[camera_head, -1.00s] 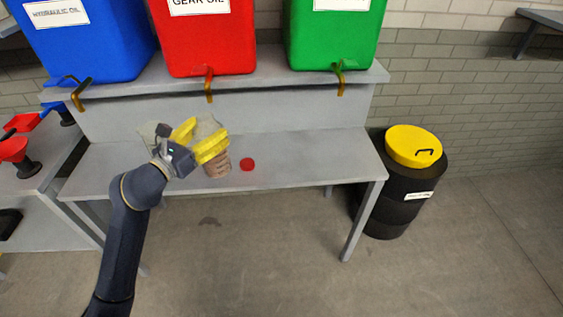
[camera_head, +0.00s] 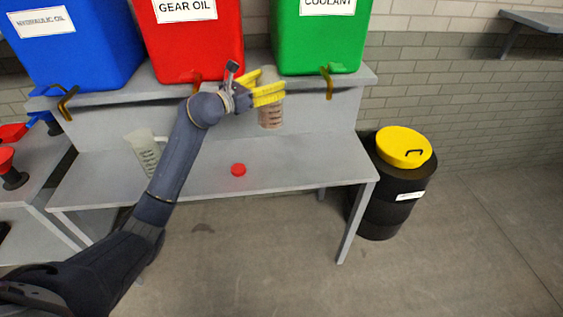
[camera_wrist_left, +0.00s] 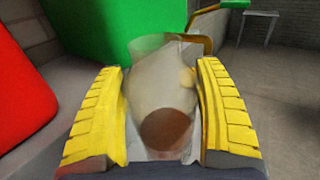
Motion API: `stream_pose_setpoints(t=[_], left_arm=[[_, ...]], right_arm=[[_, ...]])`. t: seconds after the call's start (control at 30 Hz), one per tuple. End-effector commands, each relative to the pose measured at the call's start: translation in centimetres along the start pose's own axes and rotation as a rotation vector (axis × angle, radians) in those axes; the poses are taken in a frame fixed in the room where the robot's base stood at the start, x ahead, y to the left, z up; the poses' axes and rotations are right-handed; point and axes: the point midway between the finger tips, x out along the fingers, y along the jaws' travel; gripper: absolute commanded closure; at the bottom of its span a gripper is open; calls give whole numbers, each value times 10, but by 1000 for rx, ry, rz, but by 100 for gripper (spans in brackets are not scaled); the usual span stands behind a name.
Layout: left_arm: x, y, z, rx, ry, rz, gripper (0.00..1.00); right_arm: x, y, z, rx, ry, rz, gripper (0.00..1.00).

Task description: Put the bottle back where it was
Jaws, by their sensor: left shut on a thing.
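My left gripper (camera_head: 266,88) is shut on a translucent bottle (camera_head: 271,115) with brownish contents in its lower part. The bottle is held above the grey bench (camera_head: 310,172), in front of the upper shelf and below the gap between the red and green tanks. In the left wrist view the bottle (camera_wrist_left: 160,85) sits between the yellow fingers of the gripper (camera_wrist_left: 160,115), its wide mouth facing away from the wrist. A red round cap (camera_head: 238,170) lies on the bench, lower left of the bottle. My right gripper is not in view.
A clear graduated container (camera_head: 143,150) stands on the bench at left, partly behind my arm. Blue (camera_head: 85,60), red (camera_head: 195,45) and green (camera_head: 315,45) tanks with spouts stand on the shelf (camera_head: 112,106). A black drum (camera_head: 385,212) stands right. The bench's right half is clear.

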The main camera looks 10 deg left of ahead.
Motion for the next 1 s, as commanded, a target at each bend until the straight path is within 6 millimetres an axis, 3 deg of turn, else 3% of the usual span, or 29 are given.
stream_pose_setpoints(t=[0.17, 0.6, 0.8, 1.0], left_arm=[[0, -1, -27, -4, 2, -7, 76], [0, -1, -121, -5, 1, -6, 76], [0, -1, -147, -1, -1, -5, 76], [0, -1, -157, 0, -1, -7, 76]], right_arm=[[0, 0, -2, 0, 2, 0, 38], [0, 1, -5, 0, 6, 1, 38], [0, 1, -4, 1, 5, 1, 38], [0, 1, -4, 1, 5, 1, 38]])
